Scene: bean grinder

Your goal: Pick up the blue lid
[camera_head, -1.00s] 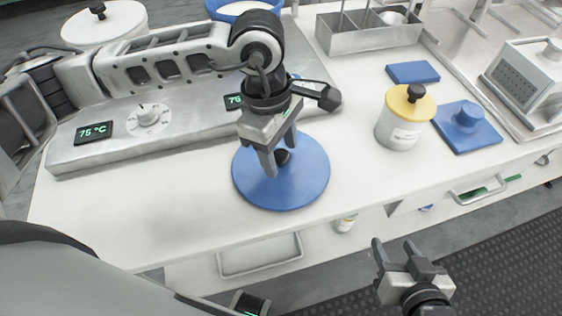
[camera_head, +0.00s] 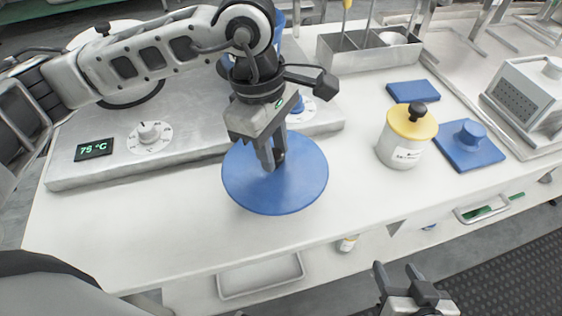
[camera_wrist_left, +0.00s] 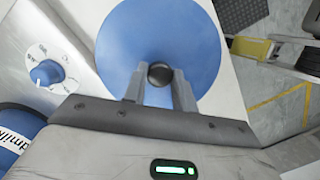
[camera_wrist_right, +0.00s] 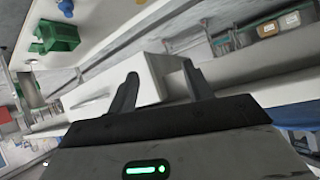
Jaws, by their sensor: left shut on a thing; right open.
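The blue lid (camera_head: 295,192) is a large flat disc with a small black knob (camera_wrist_left: 159,74). My left gripper (camera_head: 272,163) points down over it, shut on the knob, with a finger on either side. The lid looks raised a little above the white counter and roughly level; it also shows in the left wrist view (camera_wrist_left: 190,40). My right gripper (camera_head: 398,275) is open and empty, in front of the counter's front edge; its spread fingers show in the right wrist view (camera_wrist_right: 162,90).
A white jar with a yellow lid (camera_head: 401,140) stands right of the blue lid. Beside it are a blue square block with a knob (camera_head: 468,150) and a flat blue pad (camera_head: 412,91). A long heating plate with dials (camera_head: 150,155) lies behind. The counter's front is clear.

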